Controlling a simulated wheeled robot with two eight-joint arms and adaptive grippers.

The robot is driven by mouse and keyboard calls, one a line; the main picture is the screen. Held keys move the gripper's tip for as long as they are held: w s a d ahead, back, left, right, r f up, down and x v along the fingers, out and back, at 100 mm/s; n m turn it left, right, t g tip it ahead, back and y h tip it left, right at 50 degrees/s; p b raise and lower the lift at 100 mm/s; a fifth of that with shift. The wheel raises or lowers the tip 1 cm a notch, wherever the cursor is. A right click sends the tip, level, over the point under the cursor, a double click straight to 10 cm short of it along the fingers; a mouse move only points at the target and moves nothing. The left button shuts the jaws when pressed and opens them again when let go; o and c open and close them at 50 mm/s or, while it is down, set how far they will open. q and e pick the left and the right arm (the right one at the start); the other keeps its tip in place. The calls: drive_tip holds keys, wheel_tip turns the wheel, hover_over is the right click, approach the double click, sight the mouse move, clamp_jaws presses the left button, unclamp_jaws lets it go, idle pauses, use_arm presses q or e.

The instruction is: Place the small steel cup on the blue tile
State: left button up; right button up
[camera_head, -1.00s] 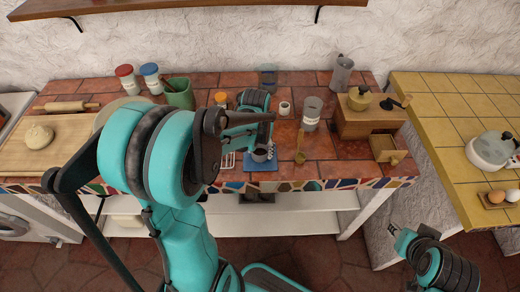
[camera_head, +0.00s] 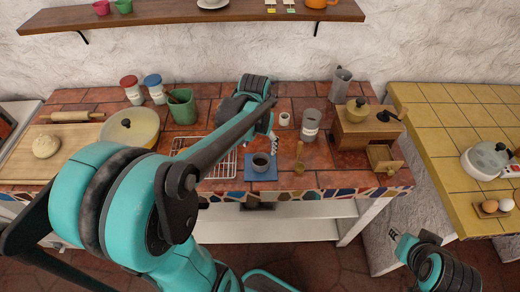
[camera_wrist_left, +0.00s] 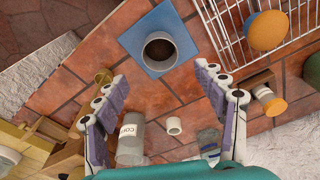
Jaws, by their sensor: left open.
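The small steel cup (camera_head: 261,161) stands upright on the blue tile (camera_head: 262,174) near the counter's front edge. In the left wrist view the cup (camera_wrist_left: 159,49) shows its dark inside and the tile (camera_wrist_left: 131,40) shows around its base. My left gripper (camera_head: 273,143) is just behind and to the right of the cup in the head view. In the left wrist view its fingers (camera_wrist_left: 162,79) are spread wide with nothing between them, apart from the cup. My right gripper (camera_head: 394,238) is low at the right, off the counter, too small to read its jaws.
A wire rack (camera_head: 222,163) lies left of the tile. Behind are a small white cup (camera_head: 284,119) and a glass jar (camera_head: 311,124). A wooden grinder (camera_head: 364,130) with an open drawer is further right.

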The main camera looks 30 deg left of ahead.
use_arm(q)
drive_tip(key=s+d+r+m+t, duration=0.1)
drive_tip(key=s+d+r+t, duration=0.3)
drive_tip(key=s+d, duration=0.5)
drive_tip(key=shift+s+d+r+m+t, duration=0.2)
drive_tip(key=shift+s+d+m+t, duration=0.2)
drive_tip(key=shift+d+t, duration=0.4)
drive_tip(key=shift+a+f, duration=0.1)
wheel_tip(320, 180, down, 5)
drive_tip(key=b, duration=0.4)
drive_tip(key=shift+b, duration=0.35)
